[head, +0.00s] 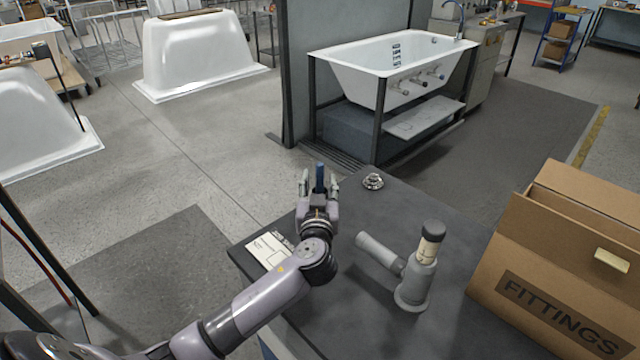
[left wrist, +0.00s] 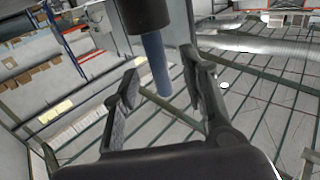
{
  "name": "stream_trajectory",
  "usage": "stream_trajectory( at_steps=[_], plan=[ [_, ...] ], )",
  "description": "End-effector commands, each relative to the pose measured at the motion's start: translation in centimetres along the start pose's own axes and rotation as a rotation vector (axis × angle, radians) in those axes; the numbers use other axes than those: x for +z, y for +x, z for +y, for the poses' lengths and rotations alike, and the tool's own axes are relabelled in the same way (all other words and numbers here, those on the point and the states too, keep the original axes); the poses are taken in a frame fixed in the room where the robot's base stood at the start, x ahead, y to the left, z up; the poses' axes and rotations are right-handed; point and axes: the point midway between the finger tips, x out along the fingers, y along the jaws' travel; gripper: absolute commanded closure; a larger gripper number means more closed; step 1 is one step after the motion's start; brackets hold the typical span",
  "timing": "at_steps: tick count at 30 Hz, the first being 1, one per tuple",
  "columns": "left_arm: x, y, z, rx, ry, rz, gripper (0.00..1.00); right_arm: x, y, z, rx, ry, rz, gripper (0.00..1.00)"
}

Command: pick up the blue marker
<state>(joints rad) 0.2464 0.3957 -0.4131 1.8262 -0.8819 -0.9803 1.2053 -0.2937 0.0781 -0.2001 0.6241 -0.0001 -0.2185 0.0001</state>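The blue marker (head: 319,177) shows upright between the two fingers of my left gripper (head: 318,186), over the far left part of the dark table (head: 345,285) in the head view. In the left wrist view, the blue marker (left wrist: 156,65) lies between the fingers of the left gripper (left wrist: 163,90), with a thicker dark part at its upper end. Gaps show between it and the fingers, so the gripper is open around it. What the marker rests on is hidden. My right gripper is not in view.
A round metal part (head: 373,181) lies just right of the gripper. A grey tool-like object (head: 413,284) stands mid-table. A cardboard fittings box (head: 540,285) fills the right side. A printed card (head: 268,249) lies at the left edge. A white bathtub (head: 350,66) stands beyond.

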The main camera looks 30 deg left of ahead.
Motion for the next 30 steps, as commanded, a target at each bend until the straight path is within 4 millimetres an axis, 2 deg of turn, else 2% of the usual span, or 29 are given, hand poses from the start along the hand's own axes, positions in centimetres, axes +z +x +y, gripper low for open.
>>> stream_trajectory(
  at_steps=[3, 6, 15, 30],
  plan=[
    [-0.1, 1.8, 0.0, -0.001, 0.004, 0.001, 0.60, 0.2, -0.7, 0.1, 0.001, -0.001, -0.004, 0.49],
    [0.0, 2.7, 0.0, 0.000, 0.002, 0.000, 0.60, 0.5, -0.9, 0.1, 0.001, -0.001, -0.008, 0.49],
    [0.2, 3.0, 0.0, 0.000, 0.000, -0.001, 0.61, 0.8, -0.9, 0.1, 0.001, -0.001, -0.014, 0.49],
    [0.2, 3.0, 0.0, 0.000, 0.000, -0.001, 0.94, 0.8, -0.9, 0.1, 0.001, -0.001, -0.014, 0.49]
  ],
)
